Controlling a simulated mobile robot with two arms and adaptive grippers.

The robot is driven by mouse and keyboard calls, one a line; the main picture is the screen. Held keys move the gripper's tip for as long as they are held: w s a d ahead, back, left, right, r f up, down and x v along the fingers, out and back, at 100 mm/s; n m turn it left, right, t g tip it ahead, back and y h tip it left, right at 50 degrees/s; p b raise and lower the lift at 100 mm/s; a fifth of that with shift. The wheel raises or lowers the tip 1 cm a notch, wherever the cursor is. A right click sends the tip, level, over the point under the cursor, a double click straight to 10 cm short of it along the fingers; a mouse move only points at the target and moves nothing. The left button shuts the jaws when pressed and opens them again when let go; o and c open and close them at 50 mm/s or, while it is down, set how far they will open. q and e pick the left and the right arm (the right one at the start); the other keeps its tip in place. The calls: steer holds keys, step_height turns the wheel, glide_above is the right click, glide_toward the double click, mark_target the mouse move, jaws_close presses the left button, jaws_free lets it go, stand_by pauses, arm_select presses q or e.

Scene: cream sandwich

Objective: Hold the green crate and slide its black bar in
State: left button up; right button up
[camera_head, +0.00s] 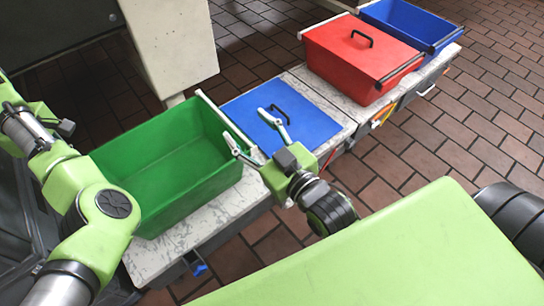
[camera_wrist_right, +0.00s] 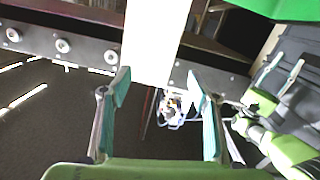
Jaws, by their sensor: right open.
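The green crate (camera_head: 165,165), open and empty, stands on the pale marbled bench top (camera_head: 190,237). A white rail (camera_head: 212,106) runs along its right rim. I cannot make out a black bar on this crate. My right gripper (camera_head: 251,128) is open above the crate's right side, with no bar visible between its fingers. The right wrist view shows its two fingers (camera_wrist_right: 158,82) apart, with a white slab behind them. My left arm comes in beside the crate's left edge; its gripper (camera_wrist_right: 279,70) appears at the right of the wrist view, fingers apart.
A blue lid (camera_head: 262,133) with a black handle lies right of the crate. Beyond it stand a red lidded crate (camera_head: 345,65) and a blue crate (camera_head: 405,22) with a dark bar on its right rim. A white column (camera_head: 175,45) rises behind. The tiled floor is clear at right.

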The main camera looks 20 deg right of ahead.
steer(key=w+d+f+n+t+y, duration=0.1)
steer(key=w+d+f+n, duration=0.2)
steer(key=d+f+n, duration=0.5)
steer(key=n+g+y, duration=0.2)
steer(key=n+y, duration=0.2)
steer(key=n, duration=0.8)
glide_toward(247, 141)
step_height(247, 141, down, 3)
steer(key=d, duration=0.2)
steer(key=x, duration=1.2)
steer(key=shift+w+a+r, duration=0.15)
steer(key=shift+w+a, duration=0.05)
steer(key=shift+a, duration=0.1)
arm_select(q)
steer(key=shift+c, duration=0.4)
arm_select(e)
jaws_close()
